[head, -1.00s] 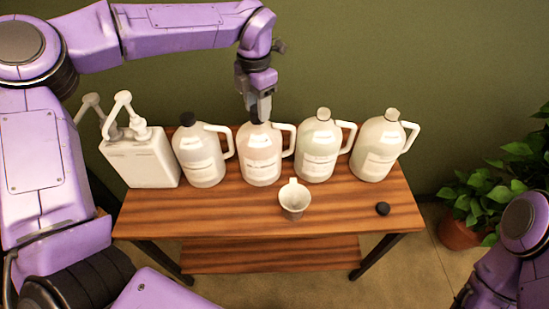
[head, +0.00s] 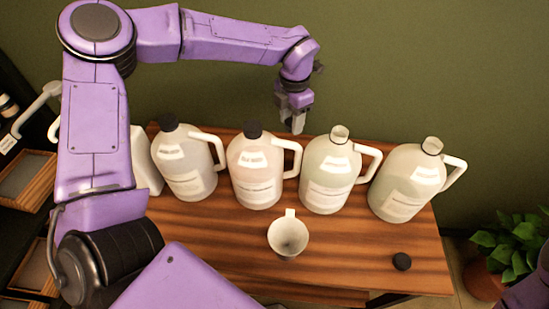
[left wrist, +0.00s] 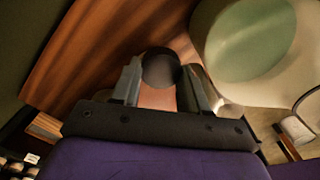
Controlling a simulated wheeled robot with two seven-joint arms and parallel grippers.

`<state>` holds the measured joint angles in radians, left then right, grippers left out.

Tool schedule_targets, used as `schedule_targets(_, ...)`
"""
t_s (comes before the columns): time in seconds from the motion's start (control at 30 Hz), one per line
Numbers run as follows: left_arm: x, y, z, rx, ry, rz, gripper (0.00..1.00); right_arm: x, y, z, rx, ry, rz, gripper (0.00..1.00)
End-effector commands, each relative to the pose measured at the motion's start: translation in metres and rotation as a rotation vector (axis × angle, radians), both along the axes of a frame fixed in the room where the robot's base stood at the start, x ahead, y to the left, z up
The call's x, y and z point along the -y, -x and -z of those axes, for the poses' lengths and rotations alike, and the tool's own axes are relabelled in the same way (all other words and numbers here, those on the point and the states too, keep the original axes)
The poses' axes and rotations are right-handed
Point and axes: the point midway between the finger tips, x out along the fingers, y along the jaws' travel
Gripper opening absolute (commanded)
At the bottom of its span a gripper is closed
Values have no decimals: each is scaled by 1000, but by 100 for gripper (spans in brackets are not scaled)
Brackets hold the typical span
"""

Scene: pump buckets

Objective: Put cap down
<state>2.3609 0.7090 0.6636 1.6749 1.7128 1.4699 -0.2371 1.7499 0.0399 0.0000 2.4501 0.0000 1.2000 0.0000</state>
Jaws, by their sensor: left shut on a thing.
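My left gripper (head: 293,128) hangs behind the jugs, in the gap between the pink jug (head: 256,170) and the pale green jug (head: 330,175). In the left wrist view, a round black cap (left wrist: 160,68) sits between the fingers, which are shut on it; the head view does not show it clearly. Another black cap (head: 402,261) lies on the table at the front right. The pink jug and the leftmost jug (head: 186,165) wear black caps. The green jug and the rightmost jug (head: 408,185) have uncapped necks. My right gripper is out of view.
A white measuring cup (head: 288,237) stands at the front middle of the wooden table (head: 345,262). A white container (head: 147,165) is partly hidden behind my left arm. The table between cup and loose cap is clear. A potted plant (head: 515,245) stands at the right.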

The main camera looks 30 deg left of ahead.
Motion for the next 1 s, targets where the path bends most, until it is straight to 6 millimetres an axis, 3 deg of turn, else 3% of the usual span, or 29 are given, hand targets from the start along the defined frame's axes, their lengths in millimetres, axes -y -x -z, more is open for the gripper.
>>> schedule_targets(0.5,0,1,107,-6,-1,1,8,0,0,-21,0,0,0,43)
schedule_targets(0.83,1,1,145,-5,-1,4,8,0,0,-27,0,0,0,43)
schedule_targets(1.0,0,1,173,-5,-1,2,8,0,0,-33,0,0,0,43)
